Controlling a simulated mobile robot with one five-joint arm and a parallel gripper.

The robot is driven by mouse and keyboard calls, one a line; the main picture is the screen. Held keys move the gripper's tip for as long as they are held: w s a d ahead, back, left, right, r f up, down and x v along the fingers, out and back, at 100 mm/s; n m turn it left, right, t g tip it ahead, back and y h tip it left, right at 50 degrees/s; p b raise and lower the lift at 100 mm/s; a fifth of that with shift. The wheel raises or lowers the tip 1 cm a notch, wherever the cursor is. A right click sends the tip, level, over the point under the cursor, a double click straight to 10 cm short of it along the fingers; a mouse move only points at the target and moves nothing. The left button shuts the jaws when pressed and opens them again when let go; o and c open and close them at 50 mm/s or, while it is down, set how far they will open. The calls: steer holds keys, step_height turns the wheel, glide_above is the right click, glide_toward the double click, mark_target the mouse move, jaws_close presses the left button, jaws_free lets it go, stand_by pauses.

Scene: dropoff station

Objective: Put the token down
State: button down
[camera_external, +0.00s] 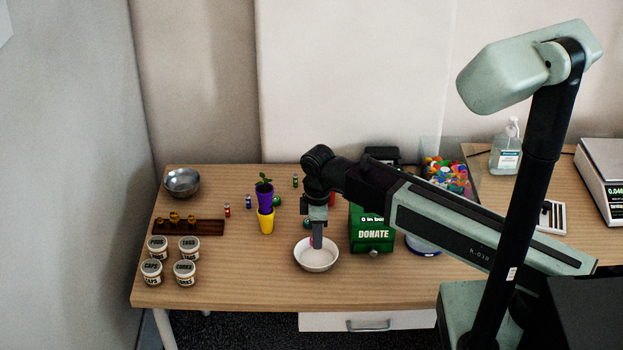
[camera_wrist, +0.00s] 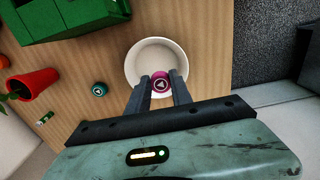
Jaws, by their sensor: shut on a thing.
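My gripper (camera_external: 317,243) points straight down over a white bowl (camera_external: 316,265) near the table's front edge. In the wrist view its two fingers (camera_wrist: 161,77) are closed on a round magenta token (camera_wrist: 161,86) with a pale triangle on its face. The white bowl (camera_wrist: 148,48) lies behind the token there. The token is at the bowl's near side in that view; I cannot tell whether it touches the bowl.
A green donation box (camera_external: 371,232) stands just right of the bowl. Yellow (camera_external: 266,221) and purple (camera_external: 264,197) pots stand to the left. A teal token (camera_wrist: 99,89) and a red pot (camera_wrist: 33,84) show in the wrist view. Labelled jars (camera_external: 152,273) stand at far left.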

mark_target(317, 261)
step_height(317, 261, down, 7)
steer(key=b, duration=0.5)
steer(key=shift+r, duration=0.4)
steer(key=shift+f, duration=0.15)
steer(key=c, duration=1.5)
jaws_free()
steer(key=shift+o, duration=0.3)
step_height(317, 261, up, 13)
steer(key=p, duration=1.2)
steer(key=shift+f+p, duration=0.2)
steer(key=shift+p, duration=0.1)
steer(key=shift+f, duration=0.15)
steer(key=shift+o, duration=0.4)
